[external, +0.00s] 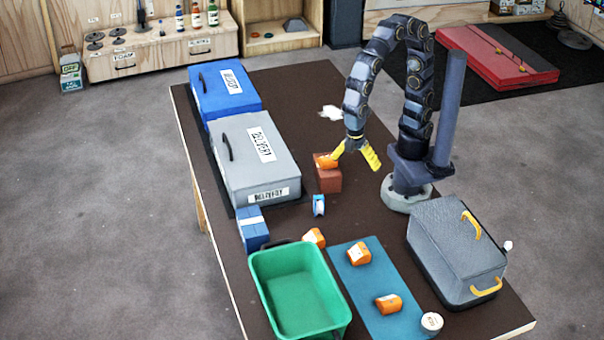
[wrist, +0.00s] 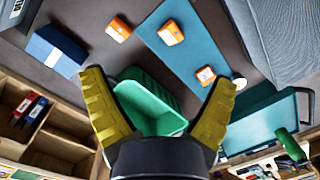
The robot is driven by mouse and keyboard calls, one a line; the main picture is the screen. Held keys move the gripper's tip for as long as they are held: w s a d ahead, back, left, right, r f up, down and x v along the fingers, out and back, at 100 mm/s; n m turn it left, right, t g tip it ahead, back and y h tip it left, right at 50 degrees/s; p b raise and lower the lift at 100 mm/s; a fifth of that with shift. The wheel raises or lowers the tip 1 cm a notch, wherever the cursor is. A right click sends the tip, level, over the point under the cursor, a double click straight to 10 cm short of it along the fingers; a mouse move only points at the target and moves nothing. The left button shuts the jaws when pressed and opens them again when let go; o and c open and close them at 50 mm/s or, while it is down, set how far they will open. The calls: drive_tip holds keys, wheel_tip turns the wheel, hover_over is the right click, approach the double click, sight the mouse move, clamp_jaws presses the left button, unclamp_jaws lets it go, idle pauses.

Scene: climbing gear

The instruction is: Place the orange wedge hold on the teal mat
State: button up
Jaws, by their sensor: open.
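The teal mat (external: 352,279) lies on the table and bears two orange holds, a rear one (external: 359,253) and a front one (external: 388,303). A third orange hold (external: 315,237) sits on the table just left of the mat. A fourth orange hold (external: 325,160) rests on a red-brown block (external: 328,181). My gripper (external: 355,163) is open with yellow fingers, and its left finger appears close beside the hold on the block; contact cannot be told. The wrist view shows the open fingers (wrist: 158,77) empty, with the mat (wrist: 190,50) beyond.
A green bin (external: 297,290) stands left of the mat and a grey case (external: 456,250) right of it. A small blue spool (external: 319,205), a blue box (external: 253,229) and a white round item (external: 432,322) are nearby. Large grey (external: 255,155) and blue (external: 225,92) boxes line the left edge.

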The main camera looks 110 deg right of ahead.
drive_tip(key=s+d+r+m, duration=0.2)
drive_tip(key=s+d+m, duration=0.6)
drive_tip(key=s+d, duration=0.5)
drive_tip(key=shift+s+d+r+m+g, duration=0.15)
drive_tip(key=shift+s+r+m+g, duration=0.2)
drive_tip(key=shift+s+g, duration=0.1)
